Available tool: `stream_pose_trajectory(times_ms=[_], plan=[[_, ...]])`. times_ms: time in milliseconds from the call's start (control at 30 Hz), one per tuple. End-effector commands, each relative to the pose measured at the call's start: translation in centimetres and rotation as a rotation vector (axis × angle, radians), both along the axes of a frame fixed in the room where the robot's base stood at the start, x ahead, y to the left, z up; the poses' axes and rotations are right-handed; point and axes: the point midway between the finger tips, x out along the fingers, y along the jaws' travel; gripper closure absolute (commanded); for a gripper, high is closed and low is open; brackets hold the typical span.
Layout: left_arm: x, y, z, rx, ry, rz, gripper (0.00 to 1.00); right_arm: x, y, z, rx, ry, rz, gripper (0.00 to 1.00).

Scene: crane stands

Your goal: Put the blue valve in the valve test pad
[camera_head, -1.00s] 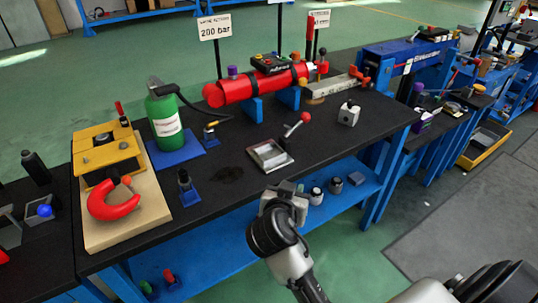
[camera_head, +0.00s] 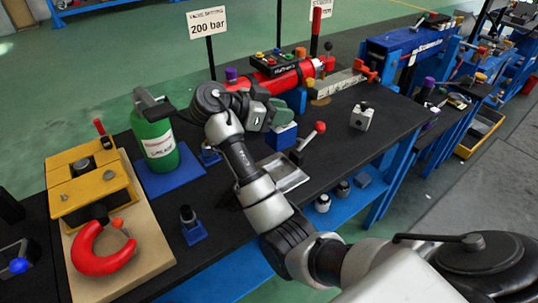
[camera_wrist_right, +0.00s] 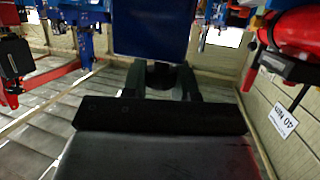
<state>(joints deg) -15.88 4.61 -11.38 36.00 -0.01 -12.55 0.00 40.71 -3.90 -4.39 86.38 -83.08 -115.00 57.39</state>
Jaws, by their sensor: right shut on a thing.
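My right gripper (camera_head: 268,116) is above the middle of the bench, near the red cylinder. Its fingers are shut on a dark stem (camera_wrist_right: 160,75), and a blue block (camera_head: 283,135) sits at their tips. This looks like the blue valve; its blue face (camera_wrist_right: 155,28) fills the upper middle of the right wrist view. A silver square frame (camera_head: 288,174) lies on the bench just below it in the picture, partly hidden by my arm; it may be the test pad. My left gripper is out of view.
A red-knobbed lever (camera_head: 318,127) stands behind the frame. The red cylinder (camera_head: 292,76) lies behind the gripper. A green bottle (camera_head: 156,140) and a red horseshoe shape (camera_head: 95,255) are on the left. A small silver block (camera_head: 362,116) stands at right, with bare bench around it.

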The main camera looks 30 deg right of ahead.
Motion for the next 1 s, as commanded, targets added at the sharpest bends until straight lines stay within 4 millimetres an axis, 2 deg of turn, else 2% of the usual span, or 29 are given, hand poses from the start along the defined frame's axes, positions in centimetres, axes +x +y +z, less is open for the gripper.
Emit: stream_pose_trajectory(times_ms=[133, 300, 400, 567, 700, 833, 1000], plan=[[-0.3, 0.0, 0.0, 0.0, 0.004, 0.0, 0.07, -0.1, 0.0, -2.1, -0.004, 0.003, 0.0, 1.0], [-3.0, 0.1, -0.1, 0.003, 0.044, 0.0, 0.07, -0.1, 0.0, -4.2, -0.003, 0.0, 0.001, 1.0], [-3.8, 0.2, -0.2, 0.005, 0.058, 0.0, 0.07, 0.0, 0.0, -4.9, -0.002, -0.001, 0.002, 1.0], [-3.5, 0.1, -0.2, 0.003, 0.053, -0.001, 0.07, -0.1, 0.0, -7.2, -0.003, 0.003, 0.002, 1.0], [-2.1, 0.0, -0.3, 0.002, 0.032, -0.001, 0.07, -0.1, 0.0, -9.0, -0.002, 0.001, 0.002, 1.0], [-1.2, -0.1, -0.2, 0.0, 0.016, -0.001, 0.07, -0.1, 0.0, -9.6, -0.002, -0.002, 0.001, 1.0], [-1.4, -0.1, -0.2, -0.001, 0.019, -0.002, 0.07, -0.1, 0.0, -9.6, -0.002, -0.003, 0.002, 1.0]])
